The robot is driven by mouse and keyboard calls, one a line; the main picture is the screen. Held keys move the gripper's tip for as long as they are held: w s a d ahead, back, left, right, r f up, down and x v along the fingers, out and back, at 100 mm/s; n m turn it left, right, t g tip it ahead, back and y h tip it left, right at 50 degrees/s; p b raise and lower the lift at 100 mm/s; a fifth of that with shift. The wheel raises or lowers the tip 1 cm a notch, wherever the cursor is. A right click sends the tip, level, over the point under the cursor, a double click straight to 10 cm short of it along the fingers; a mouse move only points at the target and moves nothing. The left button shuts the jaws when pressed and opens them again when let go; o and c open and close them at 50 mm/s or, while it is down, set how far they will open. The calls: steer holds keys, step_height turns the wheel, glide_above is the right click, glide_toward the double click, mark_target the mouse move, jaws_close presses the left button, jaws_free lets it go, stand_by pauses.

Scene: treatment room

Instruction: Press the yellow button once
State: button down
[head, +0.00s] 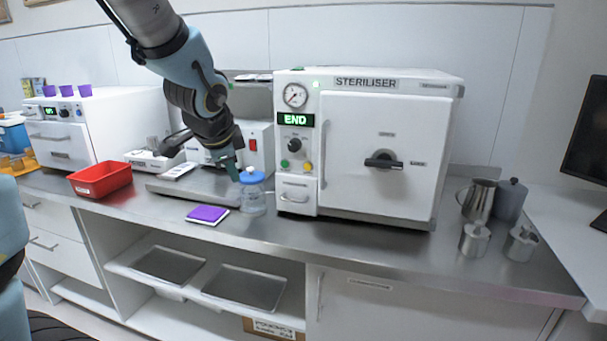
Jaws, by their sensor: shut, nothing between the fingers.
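The white steriliser (390,150) stands on the steel counter with its door shut. Its lit green display reads END. Below the display and a black knob are two small buttons on the front panel, a green one on the left (284,163) and the yellow button (308,167) on the right. My gripper (234,177) is shut and empty, pointing down at the left of the steriliser. It is apart from the yellow button, close to the blue-lidded jar; I cannot tell if it touches the jar.
The clear jar with a blue lid (252,196) stands just left of the steriliser's front. A purple pad (208,214) and a red bin (101,179) lie further left. Metal jugs (479,200) stand at the right. The counter before the steriliser (350,239) is clear.

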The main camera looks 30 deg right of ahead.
steer(key=s+d+r+m+h+b, duration=0.1)
steer(key=s+d+r+m+h, duration=0.1)
steer(key=d+m, duration=0.5)
steer(key=d+r+h, duration=0.1)
steer(key=d, duration=0.3)
steer(key=shift+s+d+m+b, duration=0.2)
steer(key=shift+s+m+b, duration=0.15)
steer(key=shift+s+m, duration=0.05)
steer(key=p, duration=0.2)
glide_toward(307, 169)
steer(key=x, duration=0.5)
steer(key=shift+s+a+f, duration=0.1)
steer(key=shift+s+f, duration=0.1)
steer(key=shift+f, duration=0.15)
steer(key=shift+w+d+f, duration=0.1)
steer(key=shift+w+d, duration=0.2)
